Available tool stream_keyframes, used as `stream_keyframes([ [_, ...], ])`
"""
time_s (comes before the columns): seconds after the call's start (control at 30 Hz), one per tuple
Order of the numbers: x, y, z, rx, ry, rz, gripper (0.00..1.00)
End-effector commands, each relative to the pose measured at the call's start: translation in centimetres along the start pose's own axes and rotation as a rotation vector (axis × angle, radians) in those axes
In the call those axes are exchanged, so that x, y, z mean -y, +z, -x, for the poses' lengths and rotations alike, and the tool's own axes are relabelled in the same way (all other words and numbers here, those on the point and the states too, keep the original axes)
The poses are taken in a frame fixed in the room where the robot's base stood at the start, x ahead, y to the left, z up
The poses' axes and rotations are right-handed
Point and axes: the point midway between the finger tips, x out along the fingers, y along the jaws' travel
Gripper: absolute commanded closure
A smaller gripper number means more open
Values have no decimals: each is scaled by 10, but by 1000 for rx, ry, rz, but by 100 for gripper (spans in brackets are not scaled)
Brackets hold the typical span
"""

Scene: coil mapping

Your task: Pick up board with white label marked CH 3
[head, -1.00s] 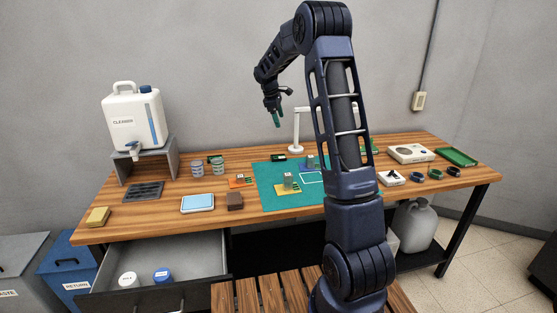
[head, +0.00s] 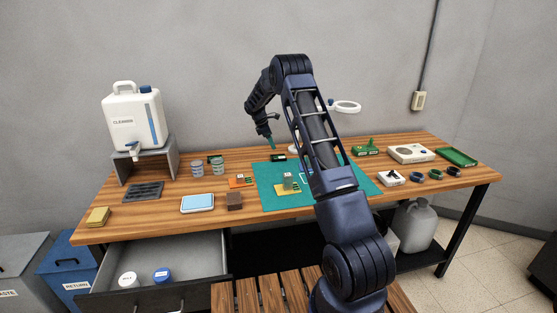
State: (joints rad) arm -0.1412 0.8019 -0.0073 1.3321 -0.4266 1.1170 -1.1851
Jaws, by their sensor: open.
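A yellow board (head: 286,189) carrying a grey block lies on the mat. A small dark green piece (head: 279,158) lies at the mat's back edge, below my gripper in the picture. White marks on these are too small to read, so I cannot tell which is CH 3. My arm hides part of the mat.
A cleaner jug (head: 133,117) stands on a grey stand at the left. Two jars (head: 197,168) (head: 217,167), a blue-topped pad (head: 197,203) and a brown block (head: 234,200) lie left of the mat. A drawer (head: 200,262) is open in front.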

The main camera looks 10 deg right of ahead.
Motion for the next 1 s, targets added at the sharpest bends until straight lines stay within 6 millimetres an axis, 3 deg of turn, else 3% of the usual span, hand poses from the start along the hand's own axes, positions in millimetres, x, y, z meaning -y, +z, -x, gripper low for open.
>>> stream_keyframes([
  [0.13,1,0,-24,1,-3,0,24],
  [0.43,1,-1,-44,1,-2,0,24],
  [0.7,3,-3,-79,0,-2,0,24],
  [1.0,3,-3,-87,0,-1,-1,24],
])
